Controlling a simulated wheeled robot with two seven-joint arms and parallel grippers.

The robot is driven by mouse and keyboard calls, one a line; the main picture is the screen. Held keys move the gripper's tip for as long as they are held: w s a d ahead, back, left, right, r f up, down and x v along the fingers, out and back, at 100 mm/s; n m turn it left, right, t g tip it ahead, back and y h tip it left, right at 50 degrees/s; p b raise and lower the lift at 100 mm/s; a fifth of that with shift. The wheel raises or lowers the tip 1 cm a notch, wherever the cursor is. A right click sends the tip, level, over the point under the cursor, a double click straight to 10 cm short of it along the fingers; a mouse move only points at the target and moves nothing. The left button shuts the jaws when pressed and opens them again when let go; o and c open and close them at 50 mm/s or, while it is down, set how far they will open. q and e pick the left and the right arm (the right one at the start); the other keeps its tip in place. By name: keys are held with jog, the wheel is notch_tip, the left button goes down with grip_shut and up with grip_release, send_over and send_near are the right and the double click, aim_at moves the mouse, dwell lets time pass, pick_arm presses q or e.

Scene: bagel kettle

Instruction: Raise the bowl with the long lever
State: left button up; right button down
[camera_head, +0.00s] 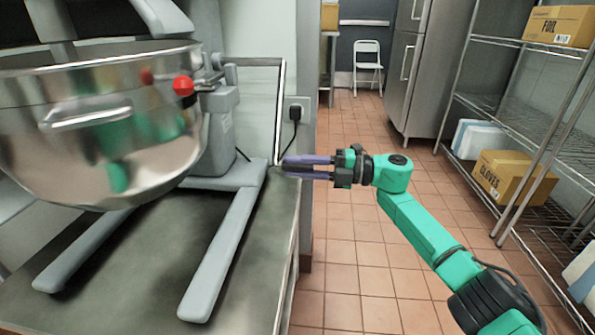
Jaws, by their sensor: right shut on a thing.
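The large steel bowl (95,125) hangs at the left on the grey mixer (222,125), above the mixer's forked base (225,230) and clear of it. The long lever (280,110) looks like a thin rod to the right of the mixer, running down to my fingertips. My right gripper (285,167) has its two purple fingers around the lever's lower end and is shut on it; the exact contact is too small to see. A red knob (183,86) sits at the bowl's right rim. My left gripper is not in view.
The mixer stands on a steel table (150,290) whose right edge is below my right gripper. A wall outlet with a black plug (296,112) is just behind. Wire shelves (500,100) with boxes stand at the right. Tiled floor (350,230) is open between.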

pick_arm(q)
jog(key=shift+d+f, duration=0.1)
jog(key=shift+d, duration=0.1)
pick_arm(e)
jog(key=shift+w+d, duration=0.1)
jog(key=c, duration=0.9)
grip_release()
jog(key=shift+o, duration=1.1)
jog(key=shift+w+f, duration=0.15)
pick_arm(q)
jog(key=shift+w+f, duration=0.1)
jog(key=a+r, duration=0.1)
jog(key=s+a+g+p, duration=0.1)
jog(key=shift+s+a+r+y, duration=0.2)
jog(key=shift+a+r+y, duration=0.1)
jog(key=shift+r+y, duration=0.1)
pick_arm(e)
jog(key=s+d, duration=0.3)
jog(key=d, duration=1.1)
jog(key=shift+d, duration=0.1)
